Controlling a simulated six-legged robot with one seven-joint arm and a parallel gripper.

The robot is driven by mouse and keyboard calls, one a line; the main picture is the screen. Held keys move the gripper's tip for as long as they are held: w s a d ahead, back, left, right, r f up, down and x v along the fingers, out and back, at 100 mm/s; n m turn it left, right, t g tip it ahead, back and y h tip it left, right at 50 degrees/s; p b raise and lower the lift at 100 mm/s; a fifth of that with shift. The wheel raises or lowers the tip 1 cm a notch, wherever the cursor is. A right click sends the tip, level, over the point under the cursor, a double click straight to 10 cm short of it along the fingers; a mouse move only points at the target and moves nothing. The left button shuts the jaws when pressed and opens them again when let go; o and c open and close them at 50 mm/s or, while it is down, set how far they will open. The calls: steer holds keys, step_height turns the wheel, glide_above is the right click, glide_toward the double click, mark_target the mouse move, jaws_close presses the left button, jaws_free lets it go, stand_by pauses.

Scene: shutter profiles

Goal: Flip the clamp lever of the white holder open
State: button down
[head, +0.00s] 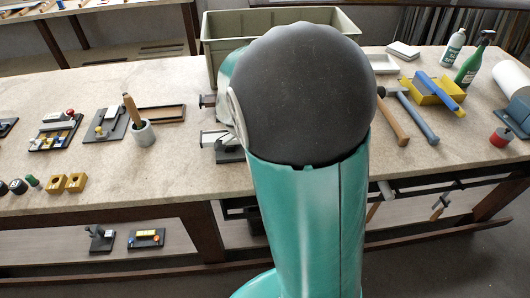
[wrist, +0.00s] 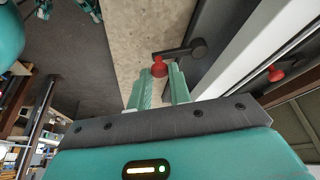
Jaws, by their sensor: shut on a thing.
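In the wrist view my gripper (wrist: 160,70) has its two pale green fingers closed around a red knob (wrist: 159,66). The knob sits at the end of a dark lever (wrist: 175,52), which runs right to a round dark pivot (wrist: 198,47) on a dark grey base. A white piece (wrist: 238,52), which looks like part of the white holder, lies right of the base. A second red knob (wrist: 275,73) shows beyond it. In the head view my arm hides my fingers and the lever; a small pale and dark fixture (head: 222,138) shows partly beside it.
In the head view the stone-topped bench (head: 185,170) carries a grey-green crate (head: 230,25) behind my arm.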

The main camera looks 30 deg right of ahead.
steer(key=c, duration=1.3)
jaws_free()
steer(key=v, duration=1.3)
steer(key=shift+r, duration=0.35)
steer(key=shift+a, duration=0.1)
steer(key=s+a+r+n+t+y, duration=0.1)
steer(key=s+a+n+t+y, duration=0.1)
steer(key=s+a+n, duration=0.3)
steer(key=s+a+r+n+t+y, duration=0.2)
steer(key=s+a+n+t, duration=0.2)
steer(key=s+n, duration=0.4)
steer(key=a+n, duration=0.1)
steer(key=n, duration=0.4)
steer(key=shift+s+r+n+y, duration=0.3)
steer(key=shift+s+n, duration=0.05)
steer(key=shift+n, duration=0.05)
